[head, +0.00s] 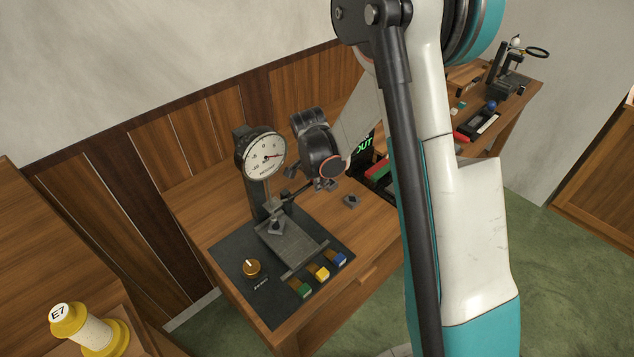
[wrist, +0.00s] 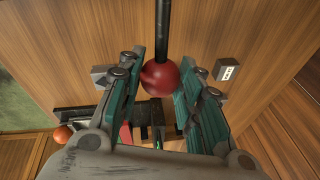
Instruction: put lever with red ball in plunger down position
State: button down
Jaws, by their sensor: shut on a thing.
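In the wrist view the red ball (wrist: 162,79) caps a black lever rod (wrist: 163,22). My gripper (wrist: 176,68) has its teal fingers on either side of the ball and is shut on it. In the head view the gauge device stands on the desk, with a round white dial (head: 264,156) on a post above a flat metal plate (head: 290,244). The dark lever rod (head: 296,193) runs from the device up to my gripper (head: 327,183). The ball is hidden there. I cannot tell the plunger's height.
A yellow spool (head: 94,333) stands at lower left. Other tools stand on the desk's far end. My arm hides the desk's middle.

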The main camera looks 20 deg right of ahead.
jog(key=shift+r+h, duration=0.2)
jog(key=shift+h, duration=0.1)
jog(key=c, duration=1.1)
grip_release()
